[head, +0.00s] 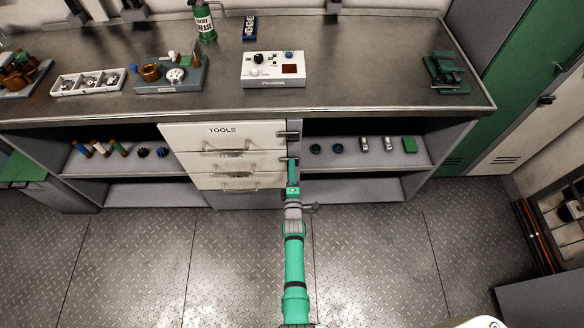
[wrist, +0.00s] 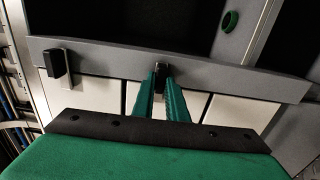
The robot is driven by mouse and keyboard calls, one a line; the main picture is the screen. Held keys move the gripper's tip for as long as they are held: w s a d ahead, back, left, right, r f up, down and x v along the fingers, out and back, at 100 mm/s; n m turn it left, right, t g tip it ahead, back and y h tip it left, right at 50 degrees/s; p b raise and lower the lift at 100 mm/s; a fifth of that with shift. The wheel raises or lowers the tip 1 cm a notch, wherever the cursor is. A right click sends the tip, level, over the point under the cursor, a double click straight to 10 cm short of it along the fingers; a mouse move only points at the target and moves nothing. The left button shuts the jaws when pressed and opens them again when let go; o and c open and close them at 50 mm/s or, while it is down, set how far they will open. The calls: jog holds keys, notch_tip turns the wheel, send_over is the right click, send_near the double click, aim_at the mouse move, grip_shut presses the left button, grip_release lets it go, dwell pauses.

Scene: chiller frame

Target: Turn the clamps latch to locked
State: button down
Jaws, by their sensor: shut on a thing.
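My gripper (head: 292,164) is in front of the grey upright post at the right edge of the white drawers. In the wrist view its two green fingers (wrist: 161,76) are closed around a small dark latch knob (wrist: 161,68) on the grey post (wrist: 220,76); the fingers hide much of it. A second black latch (wrist: 55,63) on a light plate sits apart to the left. It shows in the head view as the upper latch (head: 289,135), beside the drawer marked TOOLS (head: 222,131). No clamps label is readable. I cannot tell how far the held latch is turned.
The drawers have bar handles (head: 226,151) left of the post. An open shelf (head: 350,153) with small parts lies to its right. The worktop (head: 340,85) above carries a white control box (head: 273,70) and other items. The floor (head: 150,260) in front is clear.

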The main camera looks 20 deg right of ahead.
jog(key=shift+w+a, duration=0.15)
jog(key=shift+a, duration=0.05)
jog(key=c, duration=1.8)
grip_release()
jog(key=shift+o, duration=0.2)
jog(key=shift+d, duration=0.1)
jog(key=v, duration=1.1)
jog(key=shift+w, duration=0.15)
